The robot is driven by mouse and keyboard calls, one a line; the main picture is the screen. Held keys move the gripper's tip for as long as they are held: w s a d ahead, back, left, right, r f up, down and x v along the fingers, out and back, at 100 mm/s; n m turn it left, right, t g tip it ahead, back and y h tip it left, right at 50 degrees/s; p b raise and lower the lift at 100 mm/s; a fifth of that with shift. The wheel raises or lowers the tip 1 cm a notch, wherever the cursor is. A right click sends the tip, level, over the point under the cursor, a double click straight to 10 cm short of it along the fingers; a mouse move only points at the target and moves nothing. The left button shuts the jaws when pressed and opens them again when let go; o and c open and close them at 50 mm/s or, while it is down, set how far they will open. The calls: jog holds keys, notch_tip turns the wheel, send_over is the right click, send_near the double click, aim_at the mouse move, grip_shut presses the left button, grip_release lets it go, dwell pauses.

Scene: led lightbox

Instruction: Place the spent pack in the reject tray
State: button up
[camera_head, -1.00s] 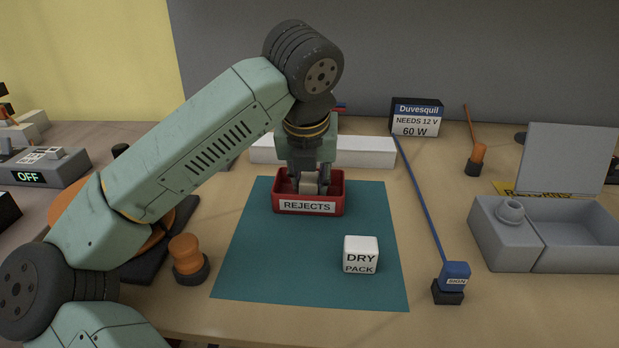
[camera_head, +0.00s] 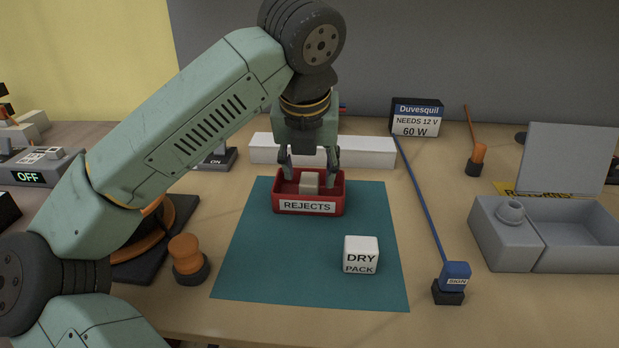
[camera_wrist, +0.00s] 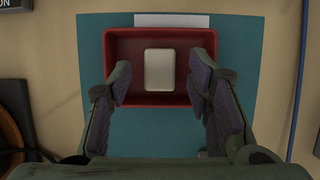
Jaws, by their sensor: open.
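A pale beige pack (camera_head: 309,183) lies inside the red reject tray (camera_head: 308,207), which is labelled REJECTS. In the wrist view the pack (camera_wrist: 160,69) rests on the floor of the tray (camera_wrist: 119,46), clear of its walls. My gripper (camera_head: 310,173) is open above the tray, its fingers spread on either side of the pack and not touching it. The open fingers also show in the wrist view (camera_wrist: 160,80). A white block marked DRY PACK (camera_head: 361,255) sits on the teal mat in front of the tray, to the right.
The teal mat (camera_head: 265,265) has bare room at its front left. A grey open box (camera_head: 580,238) stands at the right. A blue SIGN plug (camera_head: 455,275) and its blue cable lie right of the mat. An orange knob (camera_head: 187,255) stands at the left.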

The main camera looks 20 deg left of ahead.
jog(key=v, duration=0.8)
jog(key=shift+s+r, duration=0.15)
jog(key=shift+r, duration=0.15)
